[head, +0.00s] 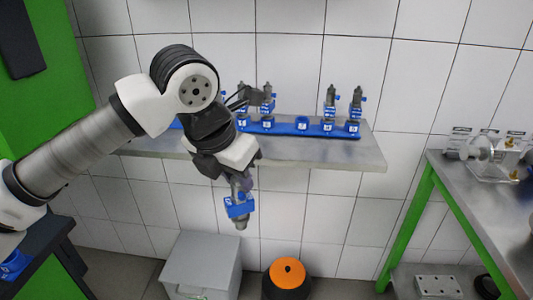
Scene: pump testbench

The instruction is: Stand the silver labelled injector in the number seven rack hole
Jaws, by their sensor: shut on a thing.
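My gripper (238,180) is shut on an injector (240,209) and holds it upright in front of the shelf, below the shelf top. The injector has a grey body, a blue band with a small pale label and a grey tip pointing down. Its upper part is partly hidden by my gripper. The blue rack (283,128) lies along the shelf, behind and to the right of my gripper. The number seven rack hole (302,122) is empty, with its number plate facing out. My arm hides the left part of the rack.
Injectors stand to the left (267,105) and right (329,105) of the empty hole. The metal shelf (340,153) is clear in front of the rack. Below are a grey bin (203,263) and an orange-topped container (287,275). A green-legged bench (480,200) stands at right.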

